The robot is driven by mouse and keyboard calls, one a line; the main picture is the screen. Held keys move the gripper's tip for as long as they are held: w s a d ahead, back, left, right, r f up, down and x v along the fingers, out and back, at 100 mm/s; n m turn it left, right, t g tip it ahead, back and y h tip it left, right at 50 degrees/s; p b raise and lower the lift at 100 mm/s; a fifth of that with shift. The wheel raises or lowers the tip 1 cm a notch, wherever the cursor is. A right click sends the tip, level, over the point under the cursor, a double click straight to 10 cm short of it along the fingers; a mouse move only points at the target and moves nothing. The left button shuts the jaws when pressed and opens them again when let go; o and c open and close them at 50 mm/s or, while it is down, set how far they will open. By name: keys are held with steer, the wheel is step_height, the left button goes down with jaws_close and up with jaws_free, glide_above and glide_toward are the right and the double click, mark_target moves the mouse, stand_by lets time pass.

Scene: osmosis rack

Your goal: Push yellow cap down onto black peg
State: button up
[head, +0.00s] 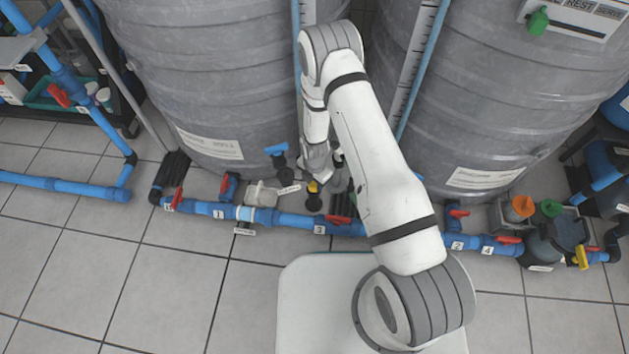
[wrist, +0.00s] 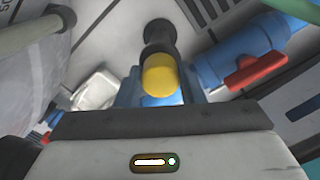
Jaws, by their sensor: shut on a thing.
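The yellow cap (head: 313,187) is at the tip of my gripper (head: 315,178), low between the two grey tanks. A black peg (head: 314,202) shows directly below the cap in the head view. In the wrist view the yellow cap (wrist: 159,76) is just beyond my gripper's dark front edge, in line with the black peg (wrist: 159,38). I cannot tell how far the cap sits over the peg. My gripper is shut on the cap; its fingertips are largely hidden.
A blue pipe (head: 290,220) with red valve handles runs close in front of the peg. Large grey tanks (head: 215,80) and (head: 490,90) stand on both sides. A clear block-like fitting (head: 261,195) lies left of the peg. The tiled floor at front left is free.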

steer(key=shift+f, duration=0.35)
steer(key=o, duration=1)
steer(key=shift+r, duration=0.2)
step_height(320, 180, up, 8)
steer(key=p, duration=0.3)
steer(key=shift+f, duration=0.25)
